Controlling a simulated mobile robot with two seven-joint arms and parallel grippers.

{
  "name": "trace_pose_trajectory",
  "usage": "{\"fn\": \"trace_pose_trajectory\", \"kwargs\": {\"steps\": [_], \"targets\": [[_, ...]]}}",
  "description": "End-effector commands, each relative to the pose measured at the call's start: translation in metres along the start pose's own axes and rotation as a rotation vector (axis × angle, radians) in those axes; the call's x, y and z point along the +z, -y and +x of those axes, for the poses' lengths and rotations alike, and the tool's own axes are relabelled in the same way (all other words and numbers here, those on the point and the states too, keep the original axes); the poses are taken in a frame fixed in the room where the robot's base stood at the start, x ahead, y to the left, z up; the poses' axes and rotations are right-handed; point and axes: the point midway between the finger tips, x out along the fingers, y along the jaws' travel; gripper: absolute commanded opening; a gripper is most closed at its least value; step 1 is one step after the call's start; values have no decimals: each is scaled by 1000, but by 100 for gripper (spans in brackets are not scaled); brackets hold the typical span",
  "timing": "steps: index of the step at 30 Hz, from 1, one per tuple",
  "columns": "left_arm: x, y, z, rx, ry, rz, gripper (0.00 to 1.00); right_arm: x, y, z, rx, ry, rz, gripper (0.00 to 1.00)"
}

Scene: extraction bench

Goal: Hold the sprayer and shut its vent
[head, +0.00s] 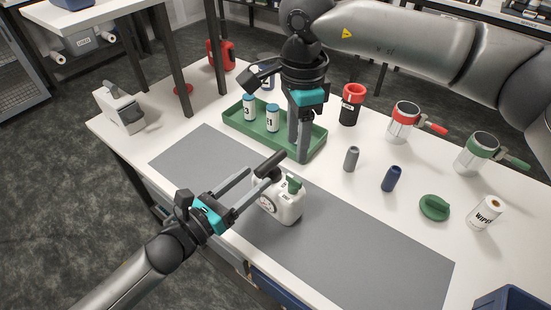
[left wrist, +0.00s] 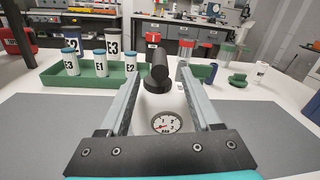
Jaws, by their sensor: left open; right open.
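The sprayer is a white bottle (head: 286,209) with a round pressure gauge, a dark pump handle and a green part on top. It stands upright on the grey mat (head: 350,250). It also shows in the left wrist view (left wrist: 172,104), with its gauge facing me. My left gripper (head: 263,180) is open, its fingers reaching on either side of the sprayer's upper part. I cannot tell whether they touch it. My right gripper (head: 300,158) is open, pointing down over the green tray, behind the sprayer. The vent's state cannot be made out.
The green tray (head: 233,121) holds several labelled bottles with blue lids. A grey cylinder (head: 351,159), a blue cylinder (head: 391,178), a green handled disc (head: 434,208) and a wipes roll (head: 485,213) stand at right. The mat is clear on both sides of the sprayer.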

Motion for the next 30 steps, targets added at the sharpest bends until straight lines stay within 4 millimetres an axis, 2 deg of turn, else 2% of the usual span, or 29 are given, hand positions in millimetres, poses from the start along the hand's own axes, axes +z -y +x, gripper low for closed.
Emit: {"fn": "trace_pose_trajectory", "kwargs": {"steps": [9, 15, 21, 30], "targets": [[1, 0, 51, 0, 2, -1, 64, 0, 0, 0, 0, 0, 0, 50], [0, 0, 76, 1, 0, -1, 64, 0, 0, 0, 0, 0, 0, 50], [0, 0, 86, 0, -1, 1, 64, 0, 0, 0, 0, 0, 0, 50], [0, 0, 87, 0, -1, 0, 63, 0, 0, 0, 0, 0, 0, 50]]}}
